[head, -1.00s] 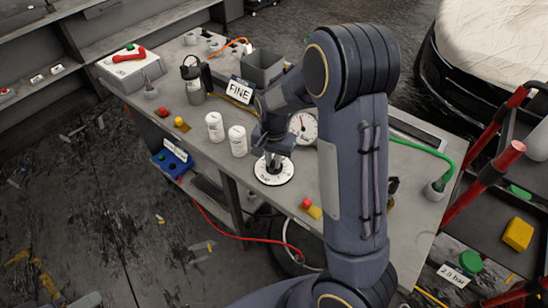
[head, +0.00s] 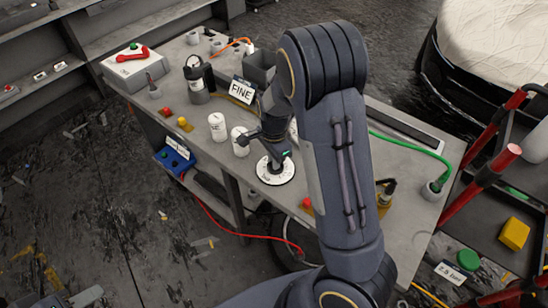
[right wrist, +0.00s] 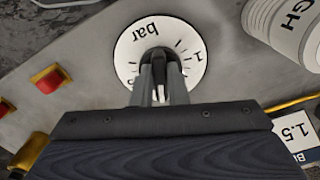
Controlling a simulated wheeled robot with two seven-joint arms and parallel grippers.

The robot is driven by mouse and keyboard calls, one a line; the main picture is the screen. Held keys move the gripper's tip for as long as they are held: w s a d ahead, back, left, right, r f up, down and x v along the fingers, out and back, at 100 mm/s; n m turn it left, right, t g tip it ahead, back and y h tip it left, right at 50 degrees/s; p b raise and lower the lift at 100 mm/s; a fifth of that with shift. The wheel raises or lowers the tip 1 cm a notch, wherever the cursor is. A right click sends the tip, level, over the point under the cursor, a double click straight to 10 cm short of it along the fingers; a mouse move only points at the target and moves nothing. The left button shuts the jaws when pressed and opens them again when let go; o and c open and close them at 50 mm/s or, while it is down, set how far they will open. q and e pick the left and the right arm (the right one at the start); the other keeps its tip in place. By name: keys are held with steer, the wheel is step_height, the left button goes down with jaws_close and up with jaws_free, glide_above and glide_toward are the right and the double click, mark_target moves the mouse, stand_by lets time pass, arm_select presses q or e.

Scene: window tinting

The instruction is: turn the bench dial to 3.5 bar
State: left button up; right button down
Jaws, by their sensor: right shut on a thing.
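The bench dial is a round white disc (head: 268,179) on the grey bench, with dark marks and a dark knob at its centre. My right gripper (head: 275,160) reaches down onto it and is shut on the knob. The two fingers (right wrist: 158,68) there cover the knob and part of the scale, so I cannot read the setting. The pressure gauge (head: 293,131) behind is mostly hidden by my right arm. My left gripper is not in view.
Two white canisters (head: 217,127) (head: 240,142) stand close left of the dial. A FINE sign (head: 242,92) and grey bin stand behind. A green hose (head: 415,149) crosses the right side.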

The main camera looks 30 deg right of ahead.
stand_by(0.4)
steer(key=c, duration=1.4)
jaws_free()
steer(key=shift+c, duration=0.2)
step_height(320, 180, up, 8)
steer(key=shift+f, duration=0.1)
steer(key=shift+s, duration=0.1)
steer(key=shift+s+a+r+y, duration=0.1)
steer(key=shift+s+r+y, duration=0.15)
steer(key=shift+s+y, duration=0.05)
steer(key=s+a+r+n+t+y, duration=0.1)
steer(key=s+a+r+n+t, duration=0.1)
steer(key=s+n, duration=0.3)
steer(key=s+a+r+n+t+y, duration=0.1)
steer(key=s+r+n, duration=0.3)
steer(key=s, duration=0.5)
steer(key=s+a+r+n+t+y, duration=0.1)
steer(key=s+a+r+n+t, duration=0.1)
steer(key=s+n, duration=0.4)
steer(key=shift+s+a+r+n+t, duration=0.3)
steer(key=shift+s+a+r+n, duration=0.1)
steer(key=shift+s+a, duration=0.3)
